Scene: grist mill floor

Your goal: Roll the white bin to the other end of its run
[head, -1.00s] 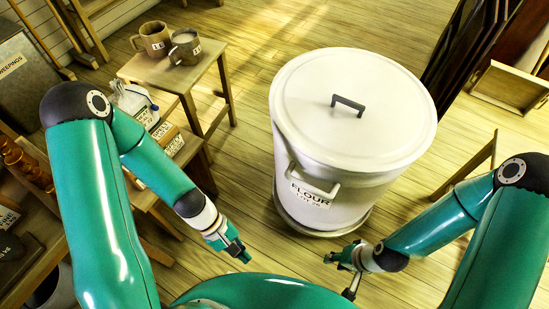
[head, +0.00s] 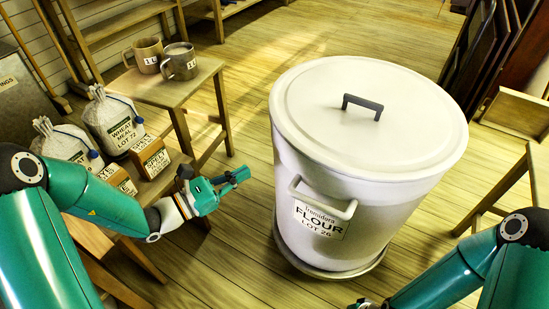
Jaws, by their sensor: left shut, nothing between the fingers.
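The white bin (head: 385,215) stands upright on a round base (head: 330,268) in the middle of the head view. It has a lid with a dark handle (head: 362,105), a white side handle (head: 322,200) and a FLOUR LOT 26 label (head: 320,221). My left gripper (head: 241,177) is shut and empty, left of the bin and apart from it, pointing toward it. My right gripper (head: 364,303) shows only partly at the bottom edge, in front of the bin; its jaws are too cut off to judge.
At left, a small wooden table (head: 180,92) holds two mugs (head: 165,58). A lower bench holds sacks (head: 112,120) and small labelled boxes (head: 150,157). A wooden stand (head: 515,185) is at right. The floor (head: 250,85) behind the bin is partly clear.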

